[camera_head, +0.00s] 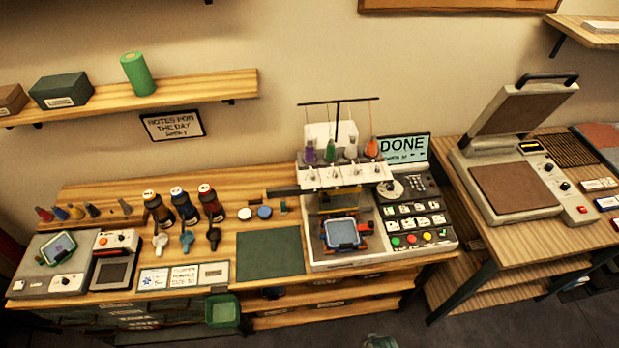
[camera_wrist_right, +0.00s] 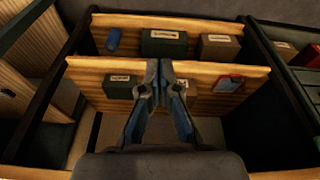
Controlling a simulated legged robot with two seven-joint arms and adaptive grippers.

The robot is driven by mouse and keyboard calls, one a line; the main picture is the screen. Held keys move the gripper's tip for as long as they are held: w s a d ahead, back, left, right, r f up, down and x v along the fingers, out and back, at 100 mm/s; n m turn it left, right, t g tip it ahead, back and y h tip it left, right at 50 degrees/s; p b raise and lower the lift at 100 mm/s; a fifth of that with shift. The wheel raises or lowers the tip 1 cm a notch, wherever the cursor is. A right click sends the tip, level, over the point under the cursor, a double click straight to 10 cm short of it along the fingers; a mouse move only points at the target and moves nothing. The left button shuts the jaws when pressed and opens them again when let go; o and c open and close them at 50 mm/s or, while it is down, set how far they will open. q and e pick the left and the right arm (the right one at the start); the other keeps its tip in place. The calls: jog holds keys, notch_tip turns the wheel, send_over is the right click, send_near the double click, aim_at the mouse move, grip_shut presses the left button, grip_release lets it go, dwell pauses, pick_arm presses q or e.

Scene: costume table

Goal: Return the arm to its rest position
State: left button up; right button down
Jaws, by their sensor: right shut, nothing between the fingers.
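My right gripper (camera_wrist_right: 158,80) shows in the right wrist view, its two fingers closed together with nothing between them. It points toward wooden shelves and appears apart from them. My left gripper is in neither view. In the head view, the embroidery machine (camera_head: 345,172) stands on the wooden worktable (camera_head: 215,155). Its screen (camera_head: 402,147) reads DONE. A hoop with light blue fabric (camera_head: 342,233) sits at the front of the machine.
The wrist view shows boxes, including a dark green one (camera_wrist_right: 164,42), on shelves beyond the fingers. In the head view, an open heat press (camera_head: 515,187) stands on the right table. Several bottles (camera_head: 185,207) and a dark green mat (camera_head: 268,253) lie left of the machine.

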jog(key=s+f+g, duration=0.1)
jog(key=s+f, duration=0.3)
jog(key=f, duration=0.5)
jog(key=s+f, duration=0.5)
jog(key=f, duration=0.5)
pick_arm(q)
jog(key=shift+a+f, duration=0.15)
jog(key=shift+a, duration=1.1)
pick_arm(e)
jog(key=s+d+f, duration=0.2)
jog(key=s+f, duration=0.5)
jog(key=s, duration=0.4)
jog(key=shift+s+d+g, duration=0.3)
jog(key=shift+s+g, duration=0.05)
jog(key=shift+g, duration=0.05)
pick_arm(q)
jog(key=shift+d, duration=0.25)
pick_arm(e)
jog(key=shift+d+f, duration=0.1)
jog(key=shift+d, duration=0.05)
